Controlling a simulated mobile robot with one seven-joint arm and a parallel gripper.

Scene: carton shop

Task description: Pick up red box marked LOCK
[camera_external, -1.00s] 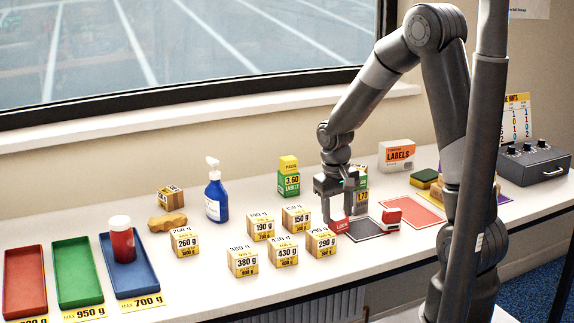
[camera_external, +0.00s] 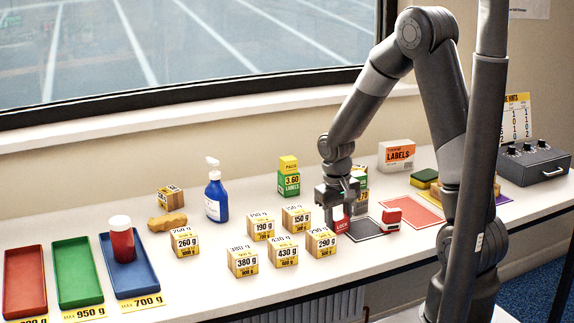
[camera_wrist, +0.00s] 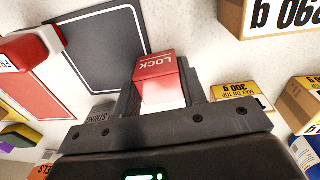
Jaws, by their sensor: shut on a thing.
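The red box marked LOCK (camera_external: 341,225) is at the left edge of a dark grey mat (camera_external: 368,236) in the external view. My gripper (camera_external: 341,208) is over it and shut on it. In the wrist view the LOCK box (camera_wrist: 158,70) sits between the two fingers (camera_wrist: 160,88), its red face with white lettering showing and a paler side below. Whether its base is clear of the table cannot be told. A second red and white box (camera_external: 391,218) stands at the right edge of the dark mat.
Several weight-marked cartons (camera_external: 321,242) stand close to the left of my gripper. A red mat (camera_external: 413,209) lies to the right. Green and yellow boxes (camera_external: 289,178) and a LABELS box (camera_external: 397,155) stand behind. Red, green and blue trays (camera_external: 77,272) are at the far left.

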